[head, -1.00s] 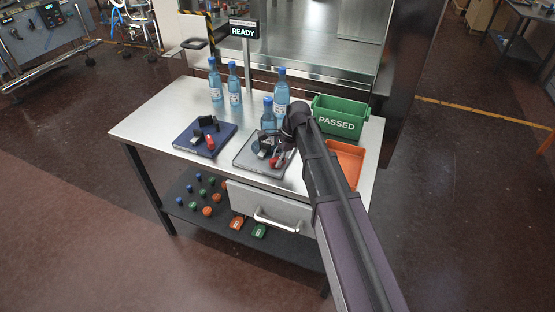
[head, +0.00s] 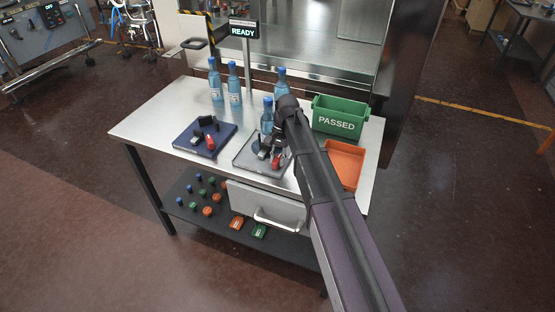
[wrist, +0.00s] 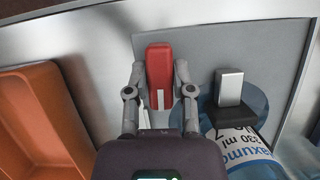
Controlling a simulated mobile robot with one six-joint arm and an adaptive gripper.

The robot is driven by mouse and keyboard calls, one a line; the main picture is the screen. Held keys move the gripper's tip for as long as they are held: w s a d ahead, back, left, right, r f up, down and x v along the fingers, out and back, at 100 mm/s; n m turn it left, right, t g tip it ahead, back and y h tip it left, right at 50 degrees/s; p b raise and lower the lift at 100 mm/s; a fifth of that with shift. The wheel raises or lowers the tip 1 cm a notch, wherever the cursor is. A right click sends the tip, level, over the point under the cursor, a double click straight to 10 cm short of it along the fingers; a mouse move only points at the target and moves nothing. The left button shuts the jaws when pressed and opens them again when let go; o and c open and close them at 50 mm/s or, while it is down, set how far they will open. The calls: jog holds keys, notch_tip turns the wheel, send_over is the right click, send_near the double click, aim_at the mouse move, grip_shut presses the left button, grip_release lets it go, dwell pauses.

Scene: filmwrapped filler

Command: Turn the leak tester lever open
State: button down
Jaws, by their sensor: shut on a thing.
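A grey plate device (head: 246,161) sits on the steel table, with a bottle (head: 267,118) standing on it and a red lever (head: 276,161) at its right side. My gripper (wrist: 160,85) has its two fingers on either side of the red lever (wrist: 159,62) and is shut on it. The grey plate (wrist: 218,42) and the bottle (wrist: 240,142) also show in the wrist view, the bottle right of the lever under a metal-and-black clamp piece (wrist: 229,88). In the head view my arm partly hides the lever.
A blue plate device (head: 188,140) with its own red lever (head: 209,143) stands to the left. Several bottles (head: 233,85) stand behind. A green PASSED bin (head: 338,121) and an orange tray (head: 345,163) are on the right. A sign (head: 243,29) reads READY.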

jog(key=shift+n+h, duration=0.4)
jog(key=shift+n, duration=0.7)
jog(key=shift+c, duration=2.4)
grip_release()
jog(key=shift+m, duration=0.3)
